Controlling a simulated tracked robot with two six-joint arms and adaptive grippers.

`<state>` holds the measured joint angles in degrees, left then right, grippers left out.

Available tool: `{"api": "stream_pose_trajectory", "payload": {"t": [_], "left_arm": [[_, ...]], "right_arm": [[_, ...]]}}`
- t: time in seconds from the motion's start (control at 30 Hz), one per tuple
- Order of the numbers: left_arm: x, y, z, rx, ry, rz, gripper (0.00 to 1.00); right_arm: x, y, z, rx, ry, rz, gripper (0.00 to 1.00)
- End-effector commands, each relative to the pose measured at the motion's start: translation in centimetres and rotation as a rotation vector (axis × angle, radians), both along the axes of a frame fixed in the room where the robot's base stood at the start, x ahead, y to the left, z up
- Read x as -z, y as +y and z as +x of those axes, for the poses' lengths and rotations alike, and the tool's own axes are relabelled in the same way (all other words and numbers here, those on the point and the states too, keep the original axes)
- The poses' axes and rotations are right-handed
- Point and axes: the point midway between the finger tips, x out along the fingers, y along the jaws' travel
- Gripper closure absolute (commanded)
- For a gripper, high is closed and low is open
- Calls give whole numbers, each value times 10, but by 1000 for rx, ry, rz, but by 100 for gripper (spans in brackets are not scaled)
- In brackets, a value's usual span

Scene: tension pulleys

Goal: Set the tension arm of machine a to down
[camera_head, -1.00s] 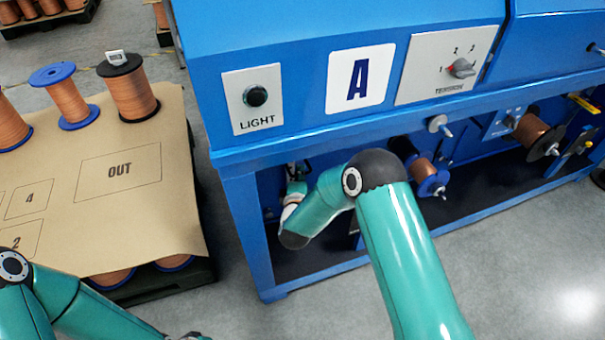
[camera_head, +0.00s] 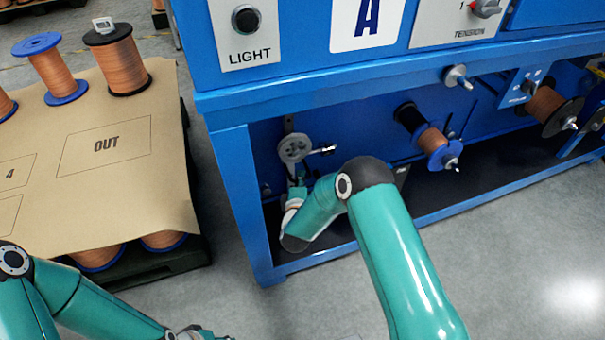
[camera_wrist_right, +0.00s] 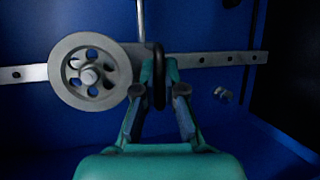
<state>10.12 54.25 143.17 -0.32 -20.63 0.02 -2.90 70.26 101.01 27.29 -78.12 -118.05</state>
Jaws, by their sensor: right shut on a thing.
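Machine A (camera_head: 345,75) is a blue cabinet with an "A" label (camera_head: 368,14) on its front. In its open lower bay, a grey pulley wheel (camera_head: 295,148) with round holes sits near the left post. The wheel also shows in the right wrist view (camera_wrist_right: 90,72), joined to a grey tension arm (camera_wrist_right: 134,52). My right gripper (camera_wrist_right: 160,72) is shut on a black ring-like part at the tension arm. In the head view my right gripper (camera_head: 297,186) is just below the wheel, small and partly hidden. My left gripper (camera_head: 195,333) is cut by the bottom edge; its fingers are unclear.
A holed metal rail (camera_wrist_right: 215,60) runs behind the arm. Copper spools (camera_head: 432,140) hang further right in the bay. Grey floor is clear in front.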

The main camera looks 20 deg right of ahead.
Motion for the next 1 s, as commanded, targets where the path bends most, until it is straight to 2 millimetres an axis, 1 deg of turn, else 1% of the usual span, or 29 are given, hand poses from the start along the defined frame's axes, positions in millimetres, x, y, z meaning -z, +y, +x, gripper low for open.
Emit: {"api": "stream_pose_trajectory", "payload": {"t": [0.03, 0.1, 0.2, 0.33, 0.67, 0.7, 0.83, 0.87, 1.0], "left_arm": [[15, 0, 0, 0, 0, 0, 60], [22, 0, 0, 0, 0, 0, 60], [28, 0, 0, 0, 0, 0, 60], [31, 0, 0, 0, 0, 0, 60], [31, 0, 0, 0, 0, 0, 60], [31, 0, 0, 0, 0, 0, 60], [31, 0, 0, 0, 0, 0, 60], [31, 0, 0, 0, 0, 0, 60], [31, 0, 0, 0, 0, 0, 60]], "right_arm": [[19, 0, -1, 1, 0, -1, 100], [29, 0, -1, 1, 0, -1, 100], [39, 0, -1, 0, 0, -1, 100], [45, 0, -1, 1, -1, -1, 100], [49, 1, -2, -2, 9, 0, 100], [49, 1, -2, -2, 10, 1, 90], [49, 1, -2, -3, 10, 1, 68], [49, 1, -2, -3, 9, 1, 65], [47, 1, -1, -2, 4, 0, 65]]}}
